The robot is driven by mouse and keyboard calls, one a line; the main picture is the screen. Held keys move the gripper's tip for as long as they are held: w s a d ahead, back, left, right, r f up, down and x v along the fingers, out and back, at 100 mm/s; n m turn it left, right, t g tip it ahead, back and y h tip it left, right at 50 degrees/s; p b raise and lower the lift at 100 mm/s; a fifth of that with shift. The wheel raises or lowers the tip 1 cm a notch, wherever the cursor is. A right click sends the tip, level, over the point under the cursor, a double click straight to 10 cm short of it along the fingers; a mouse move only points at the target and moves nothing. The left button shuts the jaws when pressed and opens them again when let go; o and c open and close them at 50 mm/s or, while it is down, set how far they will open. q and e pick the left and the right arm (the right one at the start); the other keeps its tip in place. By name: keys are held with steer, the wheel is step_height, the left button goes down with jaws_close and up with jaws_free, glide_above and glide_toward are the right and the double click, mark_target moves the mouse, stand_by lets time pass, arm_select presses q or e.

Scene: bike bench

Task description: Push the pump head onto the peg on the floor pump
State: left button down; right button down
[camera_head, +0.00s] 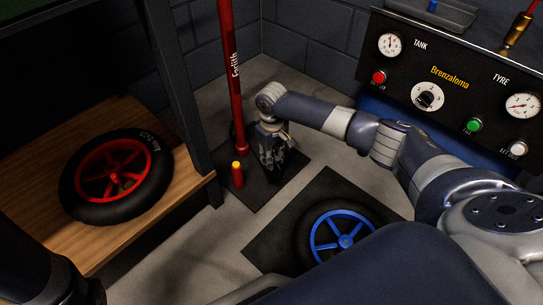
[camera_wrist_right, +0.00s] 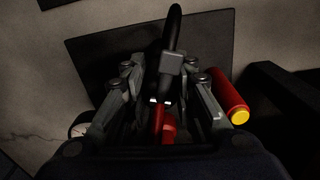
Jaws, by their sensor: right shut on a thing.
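The floor pump (camera_head: 230,80) is a tall red tube standing on a dark base plate. A short red peg with a yellow top (camera_head: 237,174) stands upright in front of the tube; it also shows in the right wrist view (camera_wrist_right: 231,98). My right gripper (camera_head: 273,158) points down just right of the peg, apart from it. In the right wrist view its fingers (camera_wrist_right: 160,104) are shut on the pump head (camera_wrist_right: 172,64), a dark block with a black hose; a red part shows between the fingers. The fingers partly hide the head. My left gripper does not show.
A wheel with a blue rim (camera_head: 341,237) lies on a dark mat (camera_head: 268,238) in front. A wheel with a red rim (camera_head: 115,178) lies on a wooden shelf (camera_head: 170,170) at left. A gauge panel (camera_head: 455,72) stands at the back right. A dark post is near the pump.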

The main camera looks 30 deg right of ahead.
steer(key=shift+f, duration=0.2)
steer(key=c, duration=1.2)
jaws_free()
steer(key=shift+c, duration=0.2)
step_height(320, 180, up, 12)
steer(key=shift+s+a, duration=0.1)
steer(key=shift+a, duration=0.05)
steer(key=shift+s, duration=0.1)
